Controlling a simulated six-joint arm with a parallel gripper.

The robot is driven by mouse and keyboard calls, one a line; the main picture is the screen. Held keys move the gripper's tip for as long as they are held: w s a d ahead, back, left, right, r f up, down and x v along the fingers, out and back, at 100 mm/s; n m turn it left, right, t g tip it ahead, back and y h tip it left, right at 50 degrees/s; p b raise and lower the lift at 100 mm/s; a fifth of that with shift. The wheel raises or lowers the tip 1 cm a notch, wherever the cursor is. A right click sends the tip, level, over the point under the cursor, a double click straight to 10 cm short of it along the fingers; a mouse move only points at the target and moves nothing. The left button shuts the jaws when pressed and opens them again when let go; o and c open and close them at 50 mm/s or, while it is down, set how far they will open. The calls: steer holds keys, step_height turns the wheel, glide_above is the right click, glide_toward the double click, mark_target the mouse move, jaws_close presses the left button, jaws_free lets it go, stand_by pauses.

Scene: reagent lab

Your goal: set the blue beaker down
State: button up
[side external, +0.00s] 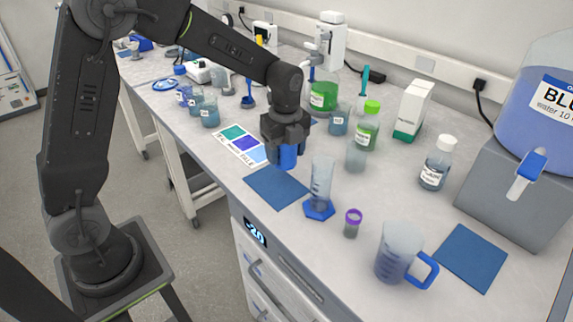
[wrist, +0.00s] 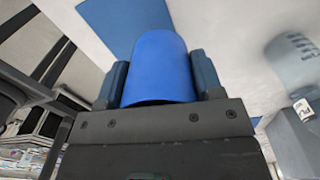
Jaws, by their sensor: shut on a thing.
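The blue beaker (wrist: 160,62) fills the space between the two fingers of my gripper (wrist: 162,82) in the wrist view. In the side view it shows as a small blue shape (side external: 287,157) under my gripper (side external: 286,143). My gripper is shut on it and holds it above the bench, close to a blue mat (side external: 275,187) at the front edge. The blue mat also shows beyond the beaker in the wrist view (wrist: 110,22). The gap between the beaker's base and the bench is hard to judge.
A graduated cylinder (side external: 321,180) with a blue foot stands right of the mat. A purple-capped vial (side external: 352,222), a blue-handled jug (side external: 398,252) and a second blue mat (side external: 469,258) lie further right. Bottles and beakers stand behind. A colour card (side external: 241,143) lies left.

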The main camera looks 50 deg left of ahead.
mark_target(287, 165)
steer(key=shift+w+d+f, duration=0.1)
steer(key=shift+d+f, duration=0.05)
steer(key=shift+f, duration=1.95)
steer(key=shift+f, duration=0.1)
steer(key=o, duration=0.9)
step_height(287, 165, up, 12)
steer(key=s+r+n+t, duration=0.1)
steer(key=s+n+t, duration=0.1)
steer(key=s+n, duration=0.4)
steer(key=s+d+r+n+t, duration=0.1)
steer(key=s+r+n+t, duration=0.1)
steer(key=s+n, duration=0.5)
steer(key=s+d+r+n+t, duration=0.1)
steer(key=s+r+n, duration=0.1)
steer(key=s+n, duration=0.5)
steer(key=shift+s+t, duration=0.4)
steer(key=shift+s, duration=0.45)
